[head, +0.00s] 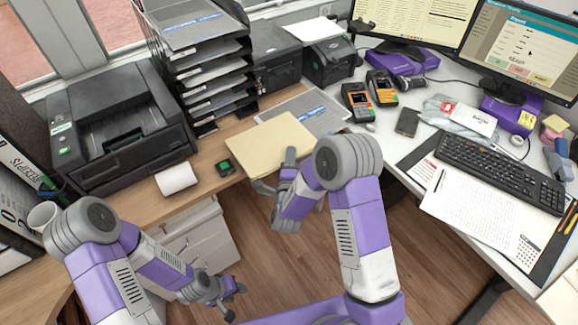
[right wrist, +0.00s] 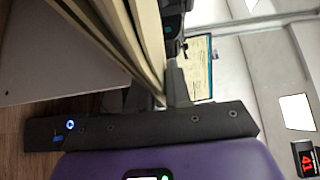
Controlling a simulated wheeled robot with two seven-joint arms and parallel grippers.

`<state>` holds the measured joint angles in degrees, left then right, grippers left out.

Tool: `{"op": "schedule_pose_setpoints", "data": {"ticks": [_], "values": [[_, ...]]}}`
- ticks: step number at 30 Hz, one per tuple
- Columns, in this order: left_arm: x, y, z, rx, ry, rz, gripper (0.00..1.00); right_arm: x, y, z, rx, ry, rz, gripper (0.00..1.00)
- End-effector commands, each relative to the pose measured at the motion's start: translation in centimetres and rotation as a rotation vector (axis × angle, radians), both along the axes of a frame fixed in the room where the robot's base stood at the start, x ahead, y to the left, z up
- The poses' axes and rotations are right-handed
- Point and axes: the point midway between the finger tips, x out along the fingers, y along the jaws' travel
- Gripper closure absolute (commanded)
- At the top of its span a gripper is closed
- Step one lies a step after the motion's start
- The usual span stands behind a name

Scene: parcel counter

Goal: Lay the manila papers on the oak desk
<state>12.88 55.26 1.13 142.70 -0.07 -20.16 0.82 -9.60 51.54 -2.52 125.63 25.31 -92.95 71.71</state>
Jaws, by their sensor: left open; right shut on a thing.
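The manila papers (head: 268,143) are a flat pale-yellow stack near the front edge of the oak desk (head: 212,152). My right gripper (head: 275,179) is shut on their near edge. In the right wrist view the papers (right wrist: 125,45) show edge-on between the fingers. Whether their underside touches the desk I cannot tell. My left gripper (head: 230,298) is open and empty, low over the floor in front of the drawers.
A tray stack (head: 210,75) stands behind. A grey printed sheet (head: 305,110) lies behind the papers. Card terminals (head: 358,100) stand to the right.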

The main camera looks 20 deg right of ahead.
Motion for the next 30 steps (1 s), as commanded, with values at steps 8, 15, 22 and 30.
{"op": "schedule_pose_setpoints", "data": {"ticks": [8,15,22,30], "values": [[0.0,0.0,-1.3,0.0,0.0,0.0,0.57,0.0,0.0,-3.6,0.0,0.0,0.0,1.0],[0.0,0.0,-1.2,0.0,0.0,0.0,0.57,-0.1,0.0,-3.7,0.001,0.005,0.0,0.75],[0.0,0.0,-1.2,0.0,0.0,0.0,0.57,0.0,0.0,-3.6,0.001,0.002,0.0,0.56],[0.0,0.0,-1.1,0.0,0.0,0.0,0.57,-0.6,0.2,-3.5,0.001,0.002,0.001,0.56]]}}
